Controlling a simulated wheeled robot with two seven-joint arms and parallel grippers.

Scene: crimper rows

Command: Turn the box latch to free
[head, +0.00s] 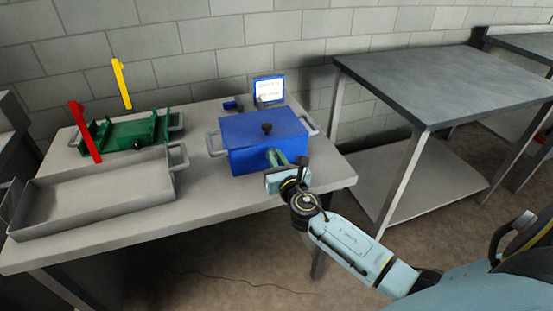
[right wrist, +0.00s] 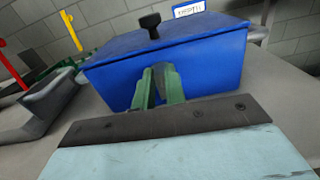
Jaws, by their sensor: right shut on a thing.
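The blue box (head: 250,140) stands on the table with its lid down. A black knob (head: 267,128) sits on top of the lid. My right gripper (head: 276,158) is at the front face of the box, toward its right side. In the right wrist view its green fingers (right wrist: 158,88) are close together against the blue front face (right wrist: 215,70). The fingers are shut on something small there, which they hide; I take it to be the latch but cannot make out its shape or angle. My left gripper is not in view.
A grey open tray (head: 100,187) lies at the table's front left. Behind it stands a green fixture (head: 130,133) with a red lever (head: 85,132) and a yellow lever (head: 121,84). A small sign (head: 269,89) stands behind the box. A dark-topped table (head: 450,80) is at the right.

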